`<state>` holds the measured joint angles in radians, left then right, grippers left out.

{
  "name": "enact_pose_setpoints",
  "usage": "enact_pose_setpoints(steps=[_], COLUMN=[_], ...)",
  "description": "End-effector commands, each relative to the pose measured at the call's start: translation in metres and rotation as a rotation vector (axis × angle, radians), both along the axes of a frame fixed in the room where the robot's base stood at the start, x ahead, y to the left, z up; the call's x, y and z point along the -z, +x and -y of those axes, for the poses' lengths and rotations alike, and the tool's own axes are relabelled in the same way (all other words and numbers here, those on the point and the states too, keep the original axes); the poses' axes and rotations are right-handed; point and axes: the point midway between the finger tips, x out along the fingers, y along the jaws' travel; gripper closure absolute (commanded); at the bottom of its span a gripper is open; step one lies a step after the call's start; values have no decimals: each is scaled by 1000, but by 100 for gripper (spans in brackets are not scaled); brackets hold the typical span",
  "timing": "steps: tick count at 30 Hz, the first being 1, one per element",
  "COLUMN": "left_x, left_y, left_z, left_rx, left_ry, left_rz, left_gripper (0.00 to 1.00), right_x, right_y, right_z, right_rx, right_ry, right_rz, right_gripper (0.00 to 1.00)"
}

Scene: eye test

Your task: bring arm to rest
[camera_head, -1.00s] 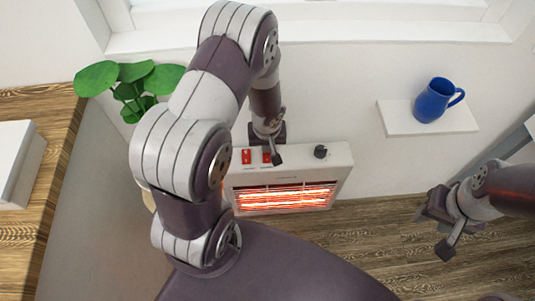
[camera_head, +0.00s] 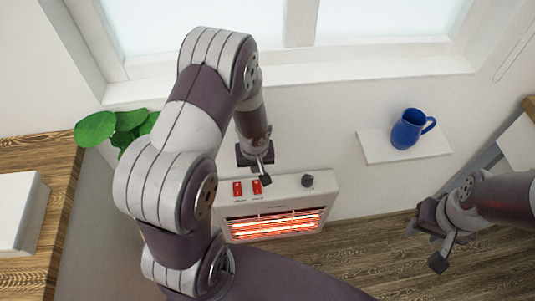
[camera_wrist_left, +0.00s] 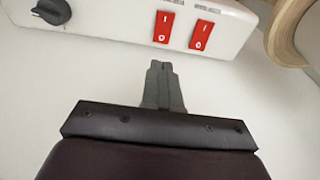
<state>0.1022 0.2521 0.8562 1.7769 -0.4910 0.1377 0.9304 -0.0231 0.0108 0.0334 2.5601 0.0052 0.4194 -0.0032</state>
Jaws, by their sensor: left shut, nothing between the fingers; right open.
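My left gripper (camera_head: 263,174) is shut and empty. In the head view it appears just above the red switches of a white heater. In the left wrist view its closed fingers (camera_wrist_left: 162,86) point at the heater panel, with bare wall-coloured surface between; they look apart from the switches. The heater (camera_head: 292,187) has two red switches (camera_head: 238,189) and a black knob (camera_head: 308,180); its bars glow orange. The switches (camera_wrist_left: 163,27) and knob (camera_wrist_left: 50,10) also show in the left wrist view. My right gripper (camera_head: 426,246) is open and empty at the lower right.
A blue jug (camera_head: 410,130) stands on a white wall shelf (camera_head: 385,148) at the right. A green plant (camera_head: 98,128) is behind my left arm. A wooden counter (camera_head: 62,170) with a white box (camera_head: 18,215) is at the left. A window is above.

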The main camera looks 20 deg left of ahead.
Motion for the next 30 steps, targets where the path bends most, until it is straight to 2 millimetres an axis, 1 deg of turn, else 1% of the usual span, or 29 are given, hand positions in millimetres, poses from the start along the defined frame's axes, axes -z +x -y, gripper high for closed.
enact_pose_setpoints(steps=[6, 9, 10, 11, 12, 13, 14, 15, 17, 18, 21, 23, 24, 25, 27, 30], left_x=[0, 0, 2, 2, -6, -27, -56, -90, -137, -167, -233, -260, -271, -277, -283, -279], left_y=[0, -2, -8, -19, -33, -43, -51, -61, -74, -82, -97, -98, -95, -92, -89, -89], left_z=[0, -1, -1, -1, 0, 2, 6, 11, 20, 27, 42, 48, 50, 51, 52, 53], left_rx=[4, 71, 105, 147, 210, 268, 324, 388, 464, 506, 559, 554, 559, 564, 572, 574], left_ry=[1, 12, 16, 20, 22, 22, 18, 10, -3, -13, -29, -28, -23, -17, -12, -12], left_rz=[0, -17, -39, -75, -120, -148, -168, -184, -188, -182, -132, -87, -60, -44, -29, -30], left_gripper=[100, 100, 100, 100, 100, 100, 100, 100, 100, 100, 100, 100, 100, 100, 100, 100], right_x=[0, 0, 0, 0, -1, -9, -23, -37, -57, -71, -101, -114, -118, -120, -123, -119], right_y=[0, 0, 0, 0, 0, 0, 0, 0, 0, 0, 0, 0, 0, 0, 0, 0], right_z=[0, 0, 0, 0, 0, 0, 0, 0, 0, 0, 0, 0, 0, 0, 0, 0], right_rx=[0, 0, 0, 0, 0, 0, 0, 0, 0, 0, 0, 0, 0, 0, 0, 0], right_ry=[0, 0, 0, 0, 0, 0, 0, 0, 0, 0, 0, 0, 0, 0, 0, 0], right_rz=[0, 0, 0, 0, 0, -1, -1, -1, 1, 1, 1, 1, 1, 1, 0, 0], right_gripper=[57, 57, 57, 57, 57, 57, 57, 57, 57, 57, 57, 57, 57, 57, 57, 57])
